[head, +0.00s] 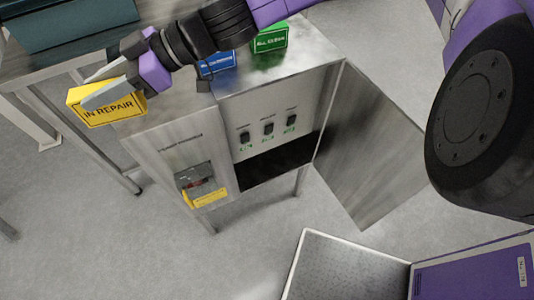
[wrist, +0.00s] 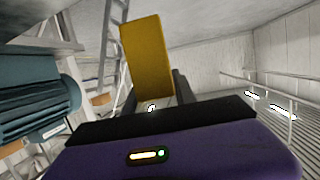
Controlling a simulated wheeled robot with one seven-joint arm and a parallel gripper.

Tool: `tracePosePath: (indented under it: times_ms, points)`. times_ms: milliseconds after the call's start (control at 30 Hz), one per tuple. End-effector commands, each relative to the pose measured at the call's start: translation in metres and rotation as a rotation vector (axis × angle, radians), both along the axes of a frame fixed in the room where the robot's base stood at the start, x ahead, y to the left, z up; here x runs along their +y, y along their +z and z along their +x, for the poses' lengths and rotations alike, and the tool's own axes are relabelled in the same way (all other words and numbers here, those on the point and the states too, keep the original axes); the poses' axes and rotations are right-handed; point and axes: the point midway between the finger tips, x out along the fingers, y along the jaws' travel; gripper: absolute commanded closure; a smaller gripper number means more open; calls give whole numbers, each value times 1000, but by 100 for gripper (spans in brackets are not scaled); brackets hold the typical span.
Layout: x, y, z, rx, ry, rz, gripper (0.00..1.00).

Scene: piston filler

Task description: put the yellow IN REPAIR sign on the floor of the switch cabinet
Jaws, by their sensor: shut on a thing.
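The yellow IN REPAIR sign (head: 107,107) is held in my gripper (head: 110,85) at the upper left of the head view, in front of the cabinet's top left corner. My gripper is shut on the sign. The sign also shows in the wrist view (wrist: 147,55), standing up between the dark fingers (wrist: 153,90). The switch cabinet (head: 290,110) is a steel box on legs with its door (head: 370,145) swung open to the right. Three black switches sit on its panel. Below them is the dark cabinet floor (head: 275,165).
A blue sign (head: 216,63) and a green sign (head: 270,38) stand on the cabinet top. A grey table (head: 60,70) stands at the left.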

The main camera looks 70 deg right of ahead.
Motion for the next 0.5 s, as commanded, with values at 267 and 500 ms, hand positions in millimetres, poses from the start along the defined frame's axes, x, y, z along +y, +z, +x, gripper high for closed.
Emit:
tracePosePath:
  times_ms: [267, 500]
  points:
    - [13, -66, -3, 3, -109, 13, 100]
    - [22, -121, -5, 3, -204, 11, 100]
